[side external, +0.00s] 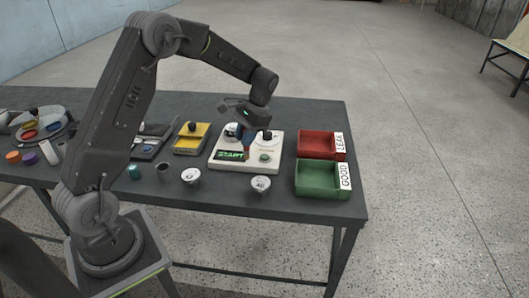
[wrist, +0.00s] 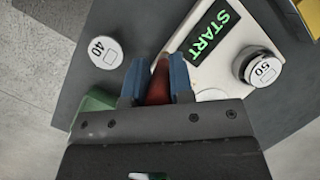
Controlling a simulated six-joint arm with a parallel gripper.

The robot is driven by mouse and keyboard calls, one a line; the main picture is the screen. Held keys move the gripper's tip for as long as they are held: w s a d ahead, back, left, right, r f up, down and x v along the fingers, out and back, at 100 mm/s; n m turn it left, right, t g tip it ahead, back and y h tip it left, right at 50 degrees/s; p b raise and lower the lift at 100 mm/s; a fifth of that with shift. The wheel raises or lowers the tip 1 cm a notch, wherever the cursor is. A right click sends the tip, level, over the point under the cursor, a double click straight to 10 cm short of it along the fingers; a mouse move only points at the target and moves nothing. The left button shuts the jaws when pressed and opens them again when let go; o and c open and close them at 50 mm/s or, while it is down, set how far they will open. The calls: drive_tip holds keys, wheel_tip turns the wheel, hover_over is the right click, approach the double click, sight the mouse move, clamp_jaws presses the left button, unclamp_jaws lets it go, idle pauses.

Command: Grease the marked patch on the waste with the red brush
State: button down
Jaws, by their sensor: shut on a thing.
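My gripper (wrist: 158,84) is shut on the red brush (wrist: 158,80), whose red part shows between the two blue fingers in the wrist view. In the side view my gripper (side external: 244,142) points down over the white station (side external: 222,165) with the green START display (side external: 231,155). The brush tip is hidden. A waste marked 50 (wrist: 264,68) is beside the START display in the wrist view, and one marked 40 (wrist: 105,52) is on the dark table. Two wastes (side external: 190,176) (side external: 260,184) stand along the table's front. I cannot make out a marked patch.
A red LEAK tray (side external: 308,145) and a green GOOD tray (side external: 310,181) stand right of the station. A yellow stand (side external: 187,145) is left of it. Small cups and coloured pieces lie further left. The table's right front corner is clear.

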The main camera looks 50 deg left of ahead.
drive_tip(key=s+a+r+y, duration=0.1)
drive_tip(key=s+a, duration=0.4)
drive_tip(key=a, duration=0.6)
drive_tip(key=s+a+r+y, duration=0.2)
drive_tip(key=s+a, duration=0.3)
drive_tip(key=a, duration=0.7)
drive_tip(key=shift+n+t, duration=0.3)
drive_tip(key=shift+w+d+f, duration=0.1)
drive_tip(key=shift+w+f, duration=0.05)
drive_tip(key=shift+f, duration=2.8)
drive_tip(key=shift+f, duration=0.65)
wheel_tip(320, 180, up, 7)
